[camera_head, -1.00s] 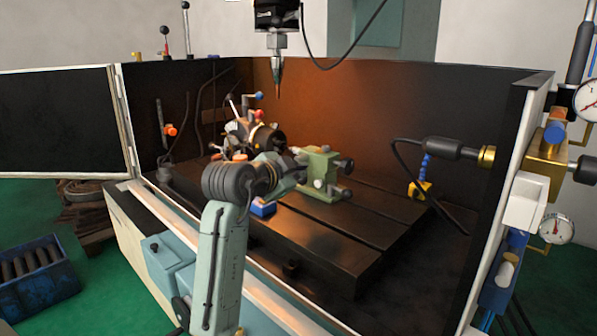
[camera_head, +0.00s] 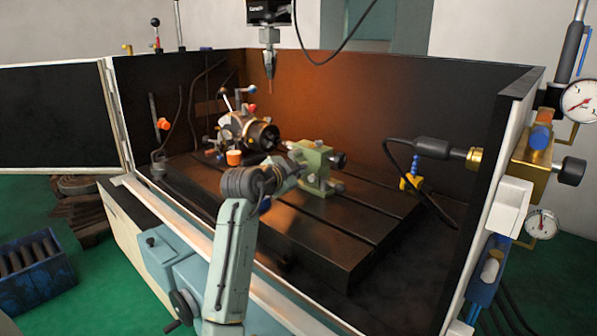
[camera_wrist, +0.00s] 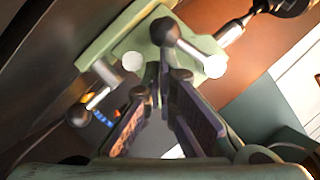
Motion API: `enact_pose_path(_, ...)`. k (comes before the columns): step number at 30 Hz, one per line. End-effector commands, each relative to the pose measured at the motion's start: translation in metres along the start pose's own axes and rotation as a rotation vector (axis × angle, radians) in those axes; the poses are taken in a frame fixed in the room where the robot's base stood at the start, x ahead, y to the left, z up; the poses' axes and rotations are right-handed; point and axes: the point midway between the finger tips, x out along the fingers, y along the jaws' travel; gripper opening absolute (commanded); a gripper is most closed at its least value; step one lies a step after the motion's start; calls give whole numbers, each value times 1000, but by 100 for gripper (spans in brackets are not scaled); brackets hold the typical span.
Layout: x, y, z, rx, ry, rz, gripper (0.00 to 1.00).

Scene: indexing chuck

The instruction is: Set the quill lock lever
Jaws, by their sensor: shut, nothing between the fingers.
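The green tailstock (camera_head: 314,170) stands on the black slotted table, right of the chuck (camera_head: 262,136). In the wrist view its green body (camera_wrist: 118,45) fills the top middle. A lever with a dark ball knob (camera_wrist: 163,30) and a rod with a pale end crosses it; it looks like the quill lock lever, but I cannot be sure. A second silver handle (camera_wrist: 104,72) is to its left. My gripper (camera_wrist: 163,85) is shut and empty, its fingertips just below the ball-knob lever in the picture; contact cannot be told. In the head view my arm partly hides the gripper.
The chuck with its small levers is left of the tailstock, near an orange-capped part (camera_head: 234,158). A probe (camera_head: 269,65) hangs above. Black enclosure walls stand behind and at both sides.

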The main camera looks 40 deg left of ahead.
Motion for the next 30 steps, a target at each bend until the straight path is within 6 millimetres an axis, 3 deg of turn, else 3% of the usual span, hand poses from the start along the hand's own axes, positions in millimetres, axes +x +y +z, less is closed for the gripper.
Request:
enact_pose_path(6, 6, 8, 11, 109, 3, -43, 0)
enact_pose_path(14, 7, 5, 16, 252, 0, -100, 0)
enact_pose_path(30, 7, 2, 11, 264, -1, -104, 0)
